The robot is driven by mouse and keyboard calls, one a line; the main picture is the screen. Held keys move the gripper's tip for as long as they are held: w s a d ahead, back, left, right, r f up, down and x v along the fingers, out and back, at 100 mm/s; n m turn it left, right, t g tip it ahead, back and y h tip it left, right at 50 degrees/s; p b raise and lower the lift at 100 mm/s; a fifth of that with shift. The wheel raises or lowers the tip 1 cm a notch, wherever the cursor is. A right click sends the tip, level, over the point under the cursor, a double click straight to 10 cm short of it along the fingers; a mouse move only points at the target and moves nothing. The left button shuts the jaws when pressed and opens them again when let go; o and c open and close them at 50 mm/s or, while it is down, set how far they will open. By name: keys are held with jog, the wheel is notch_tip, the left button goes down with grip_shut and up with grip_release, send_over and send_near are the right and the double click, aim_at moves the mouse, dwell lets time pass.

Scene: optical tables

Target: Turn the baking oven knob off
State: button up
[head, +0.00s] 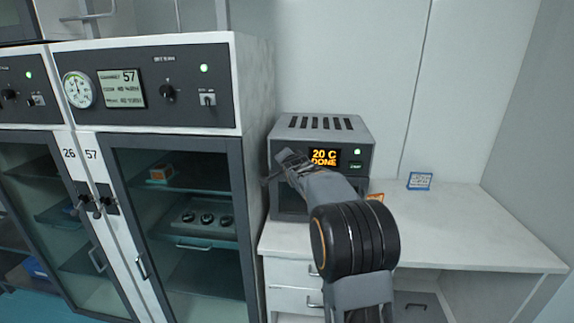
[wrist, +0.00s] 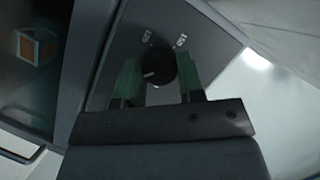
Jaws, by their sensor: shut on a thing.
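The baking oven (head: 357,131) is a small grey box with slots on top, standing on a white bench. Its orange display (head: 324,157) reads "20 C DONE", and a green light (head: 357,152) glows beside it. The black round knob (wrist: 158,68) with a white pointer line shows in the wrist view, with small white markings around it. My gripper (wrist: 158,80) has a green finger on each side of the knob and is shut on it. In the head view my gripper (head: 282,164) is at the left of the oven's front and hides the knob.
A tall cabinet (head: 255,85) with a dark control panel and glass door stands close to the oven's left. An orange box (head: 162,174) sits inside. A blue-edged card (head: 419,181) stands on the white bench (head: 470,225), which is mostly clear at right.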

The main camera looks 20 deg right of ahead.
jog(key=shift+w+a+f+n+g+h+b, duration=0.15)
jog(key=shift+n+g+h+b, duration=0.55)
jog(key=shift+n+h+b, duration=1.7)
jog(key=shift+a+r+n+g+h+b, duration=0.15)
jog(key=shift+n+g+h+b, duration=0.75)
jog(key=shift+n, duration=2.75)
jog(key=shift+w+a+f+n+g+h+b, duration=0.15)
jog(key=shift+n+g+h+b, duration=0.35)
jog(key=shift+n+h+b, duration=2)
jog(key=shift+n+y+p, duration=0.3)
jog(key=shift+n+y, duration=0.3)
jog(key=shift+n, duration=0.15)
